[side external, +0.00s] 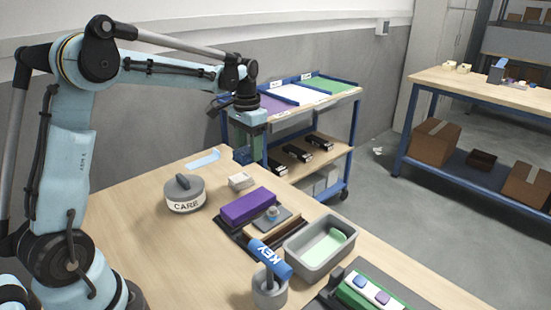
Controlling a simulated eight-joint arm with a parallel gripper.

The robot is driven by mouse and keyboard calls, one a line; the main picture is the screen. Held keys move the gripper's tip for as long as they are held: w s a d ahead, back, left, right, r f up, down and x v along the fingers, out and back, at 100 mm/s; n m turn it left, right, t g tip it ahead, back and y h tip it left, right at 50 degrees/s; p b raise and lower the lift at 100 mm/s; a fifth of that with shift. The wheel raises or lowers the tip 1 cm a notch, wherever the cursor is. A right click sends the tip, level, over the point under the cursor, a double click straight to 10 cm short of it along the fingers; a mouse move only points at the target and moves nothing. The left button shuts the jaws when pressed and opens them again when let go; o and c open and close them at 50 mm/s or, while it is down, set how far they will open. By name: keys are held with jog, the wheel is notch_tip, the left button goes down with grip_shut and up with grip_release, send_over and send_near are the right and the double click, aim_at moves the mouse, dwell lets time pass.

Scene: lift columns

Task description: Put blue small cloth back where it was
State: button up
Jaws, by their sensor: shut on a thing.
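My gripper (245,149) points down at the far right corner of the wooden table, in front of the blue cart. It is shut on a small dark blue thing (243,156), which looks like the blue small cloth. The fingers and the cart behind partly hide it, and I cannot tell whether it touches the table. A flat light blue patch (203,160) lies on the table to the left of my gripper; I cannot tell whether it is cloth or a marking.
A grey lidded pot labelled CARE (185,196), a small whitish block (241,181), a purple block (249,205), a grey tray (295,252) with a green thing inside and a blue KEY roll (270,259) stand nearer. The blue cart (352,130) carries coloured trays. The table's left middle is clear.

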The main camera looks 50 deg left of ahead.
send_over(226, 175)
notch_tip(226, 175, down, 7)
jog(key=shift+f, duration=2.05)
jog(key=shift+f, duration=0.15)
jog(key=o, duration=0.9)
